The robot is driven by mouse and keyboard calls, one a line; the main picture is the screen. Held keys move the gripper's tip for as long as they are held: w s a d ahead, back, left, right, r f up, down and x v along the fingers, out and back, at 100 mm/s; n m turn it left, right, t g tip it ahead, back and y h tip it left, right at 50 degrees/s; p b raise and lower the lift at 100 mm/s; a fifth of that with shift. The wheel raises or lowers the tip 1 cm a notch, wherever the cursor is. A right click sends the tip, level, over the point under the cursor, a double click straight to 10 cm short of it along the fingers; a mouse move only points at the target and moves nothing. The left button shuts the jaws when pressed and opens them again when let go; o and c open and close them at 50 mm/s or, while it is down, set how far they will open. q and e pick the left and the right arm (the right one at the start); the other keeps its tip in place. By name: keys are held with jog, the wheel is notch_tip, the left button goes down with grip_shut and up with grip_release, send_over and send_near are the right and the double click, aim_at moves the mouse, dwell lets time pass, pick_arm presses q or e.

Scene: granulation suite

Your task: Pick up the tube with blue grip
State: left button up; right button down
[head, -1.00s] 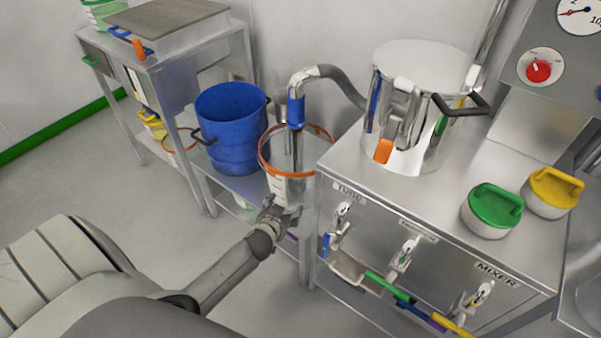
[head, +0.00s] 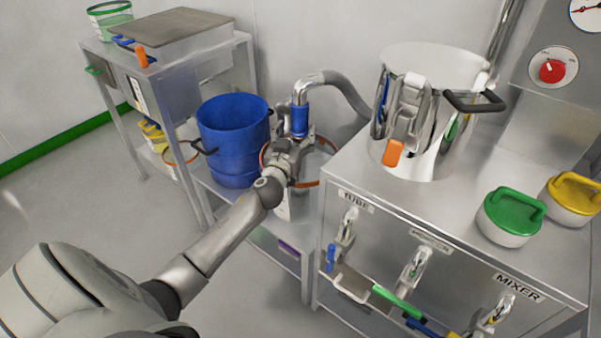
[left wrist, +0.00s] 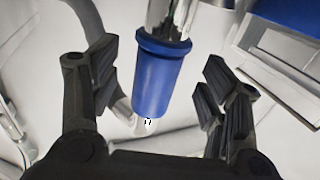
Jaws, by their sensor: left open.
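The tube is a grey hose with a metal end and a blue grip (head: 300,120). It rises from a clear container with an orange rim (head: 330,180) and bends right behind the steel pot. My left gripper (head: 292,143) is at the blue grip, over the container's near side, and hides part of the tube's lower end. In the left wrist view the blue grip (left wrist: 158,80) stands between the two dark fingers of the open gripper (left wrist: 158,88), with a gap on each side. My right gripper is not in view.
A blue bucket (head: 232,145) stands close on the left of my left gripper. A steel cabinet (head: 375,175) with a steel pot (head: 440,145), a green-lidded tub (head: 510,215) and a yellow-lidded tub (head: 572,200) is on the right.

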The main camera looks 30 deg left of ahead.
aim_at(298, 130)
pick_arm(q)
jog(key=x, duration=0.3)
jog(key=shift+w+a, duration=0.1)
jog(key=shift+w, duration=0.2)
jog(key=shift+w+a, duration=0.15)
jog(key=shift+w, duration=0.4)
jog(key=c, duration=0.7)
grip_shut()
jog(key=shift+r, duration=0.15)
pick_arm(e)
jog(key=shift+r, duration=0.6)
